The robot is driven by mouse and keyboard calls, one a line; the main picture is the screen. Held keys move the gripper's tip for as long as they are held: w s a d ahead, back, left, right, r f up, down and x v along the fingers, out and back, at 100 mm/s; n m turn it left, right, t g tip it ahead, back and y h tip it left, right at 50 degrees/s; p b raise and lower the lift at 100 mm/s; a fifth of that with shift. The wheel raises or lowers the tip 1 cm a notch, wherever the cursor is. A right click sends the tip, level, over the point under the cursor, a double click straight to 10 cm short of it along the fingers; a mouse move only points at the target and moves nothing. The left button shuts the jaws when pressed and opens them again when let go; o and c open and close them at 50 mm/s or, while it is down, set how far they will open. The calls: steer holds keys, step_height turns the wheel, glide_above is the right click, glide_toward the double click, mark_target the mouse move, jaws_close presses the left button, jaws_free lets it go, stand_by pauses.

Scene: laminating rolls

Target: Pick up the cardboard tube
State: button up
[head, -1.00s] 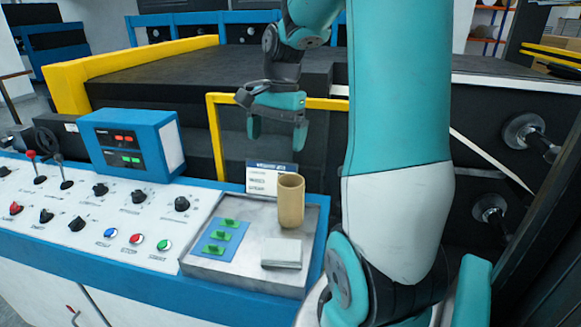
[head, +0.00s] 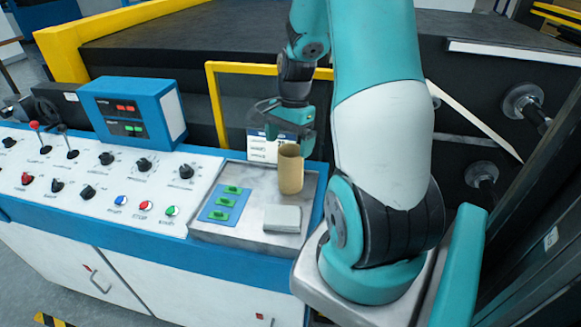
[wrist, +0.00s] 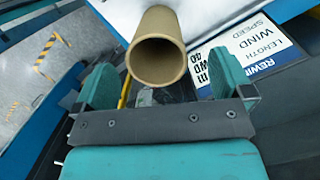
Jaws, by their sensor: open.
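The cardboard tube (head: 290,172) is brown and hollow and stands upright on the grey metal tray (head: 252,238) at the right end of the control panel. In the wrist view, the tube (wrist: 157,62) shows its open end, centred just beyond the fingers. My gripper (head: 287,140) is just above and behind the tube in the head view. Its two teal fingers (wrist: 167,92) are apart with nothing held between them. I cannot tell the exact gap between fingers and tube.
A white block (head: 282,218) and a blue plate with green switches (head: 224,204) share the tray. A label card (head: 264,148) stands behind the tube. The blue control box (head: 133,112) is to the left. A yellow rail (head: 215,105) runs behind.

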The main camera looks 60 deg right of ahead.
mark_target(290, 163)
steer(key=f, duration=0.1)
steer(key=f+p, duration=0.1)
steer(key=f, duration=0.3)
steer(key=shift+s+a+p, duration=0.15)
steer(key=shift+s+p, duration=0.1)
steer(key=shift+p, duration=0.15)
